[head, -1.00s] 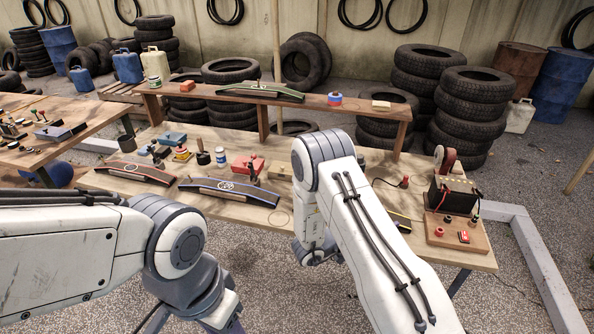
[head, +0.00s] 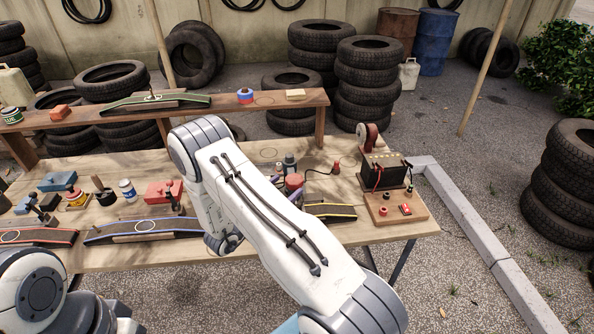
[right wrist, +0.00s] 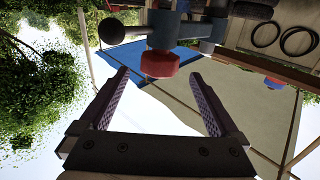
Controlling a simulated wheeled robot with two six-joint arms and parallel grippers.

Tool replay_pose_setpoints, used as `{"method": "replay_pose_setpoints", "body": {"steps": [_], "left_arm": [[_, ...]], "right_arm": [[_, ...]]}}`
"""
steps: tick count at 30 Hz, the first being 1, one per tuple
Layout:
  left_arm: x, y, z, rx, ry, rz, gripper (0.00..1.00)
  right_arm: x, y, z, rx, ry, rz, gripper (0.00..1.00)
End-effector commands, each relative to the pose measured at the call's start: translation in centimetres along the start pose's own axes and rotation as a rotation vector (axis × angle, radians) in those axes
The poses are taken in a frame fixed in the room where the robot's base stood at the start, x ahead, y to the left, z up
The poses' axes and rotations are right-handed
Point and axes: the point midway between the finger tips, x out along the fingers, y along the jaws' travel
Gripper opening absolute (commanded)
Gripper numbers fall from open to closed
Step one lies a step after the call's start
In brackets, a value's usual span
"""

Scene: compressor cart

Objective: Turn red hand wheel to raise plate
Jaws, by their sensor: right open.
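A red rounded piece (right wrist: 163,64) shows in the right wrist view on a dark stem, in line with the gap between my fingers and past their tips. That view is upside down. In the head view a red round piece (head: 294,182) stands on the table, partly hidden by my right arm; I cannot tell whether it is the same thing. My right gripper (right wrist: 160,78) is open and empty. In the head view it is mostly hidden behind its own arm. My left arm is at the lower left and its gripper is out of view. I cannot make out the plate.
The wooden table (head: 180,258) holds several tools, curved boards and a red box (head: 163,191). A black box with cables (head: 378,172) stands at its right end. A raised shelf (head: 285,103) runs along the back. Tires (head: 368,88) stand behind the table.

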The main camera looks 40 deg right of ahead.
Motion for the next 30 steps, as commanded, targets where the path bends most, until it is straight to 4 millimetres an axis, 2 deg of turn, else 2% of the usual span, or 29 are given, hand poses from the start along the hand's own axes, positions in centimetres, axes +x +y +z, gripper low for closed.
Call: {"method": "replay_pose_setpoints", "body": {"steps": [1, 6, 12, 17, 24, 26, 30], "left_arm": [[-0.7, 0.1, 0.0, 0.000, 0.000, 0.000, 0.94], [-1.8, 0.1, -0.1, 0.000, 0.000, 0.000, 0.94], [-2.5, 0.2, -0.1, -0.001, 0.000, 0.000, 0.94], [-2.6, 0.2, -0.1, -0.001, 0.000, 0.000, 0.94], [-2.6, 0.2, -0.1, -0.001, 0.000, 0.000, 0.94], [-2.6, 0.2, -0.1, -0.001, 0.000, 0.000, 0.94], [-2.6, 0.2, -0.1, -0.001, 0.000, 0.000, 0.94]], "right_arm": [[1.3, 0.2, -0.3, 0.000, 0.000, 0.008, 0.97], [4.6, 0.3, -0.3, 0.000, -0.001, 0.009, 0.97], [7.1, 0.2, -0.2, 0.000, 0.000, 0.006, 0.97], [7.9, 0.1, -0.1, 0.000, 0.000, 0.002, 0.97], [7.8, 0.0, 0.0, 0.000, 0.000, -0.001, 0.97], [7.8, 0.0, 0.0, 0.000, 0.000, -0.001, 0.78], [7.8, 0.0, 0.0, 0.000, 0.000, -0.001, 0.24]]}}
